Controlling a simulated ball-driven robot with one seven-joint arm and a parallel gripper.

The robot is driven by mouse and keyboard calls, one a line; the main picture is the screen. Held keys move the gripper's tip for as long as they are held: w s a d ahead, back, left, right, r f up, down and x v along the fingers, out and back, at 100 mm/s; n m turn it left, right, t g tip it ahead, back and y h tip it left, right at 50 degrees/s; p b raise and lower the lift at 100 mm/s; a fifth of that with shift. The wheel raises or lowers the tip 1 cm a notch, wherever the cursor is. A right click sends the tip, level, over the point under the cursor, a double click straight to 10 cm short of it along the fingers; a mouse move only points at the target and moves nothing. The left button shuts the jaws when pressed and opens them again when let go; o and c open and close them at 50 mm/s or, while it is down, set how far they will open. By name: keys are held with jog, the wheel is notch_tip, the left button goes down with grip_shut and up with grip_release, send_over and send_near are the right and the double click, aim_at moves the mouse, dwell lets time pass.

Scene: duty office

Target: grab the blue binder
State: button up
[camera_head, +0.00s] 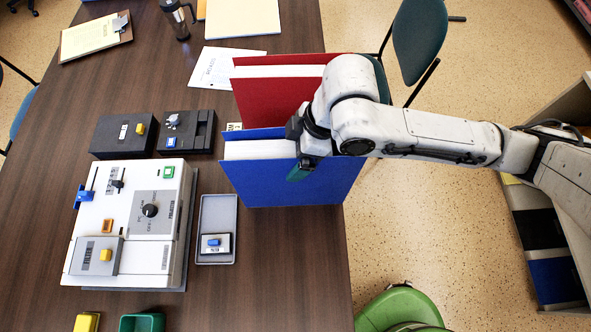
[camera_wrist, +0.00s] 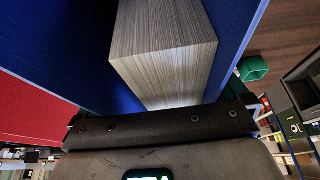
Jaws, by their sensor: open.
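The blue binder (camera_head: 290,184) stands upright on the table's right side, with its white page block showing between the covers. My gripper (camera_head: 300,152) is open at the binder's upper right part, with one dark finger near the far cover and a green-tipped one over the near cover. In the wrist view, the blue binder (camera_wrist: 62,45) fills the upper part. Its page block (camera_wrist: 165,50) faces the dark gripper body along the bottom edge. I cannot tell whether the fingers touch the covers.
A red binder (camera_head: 262,97) stands just behind the blue one. A grey tray (camera_head: 217,215) and a white control box (camera_head: 128,222) lie to the left. Black boxes (camera_head: 122,136) are farther back. A green chair (camera_head: 400,309) stands off the table's right edge.

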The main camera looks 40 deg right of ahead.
jog(key=shift+f, duration=0.1)
jog(key=shift+c, duration=0.2)
jog(key=c, duration=1.8)
grip_shut()
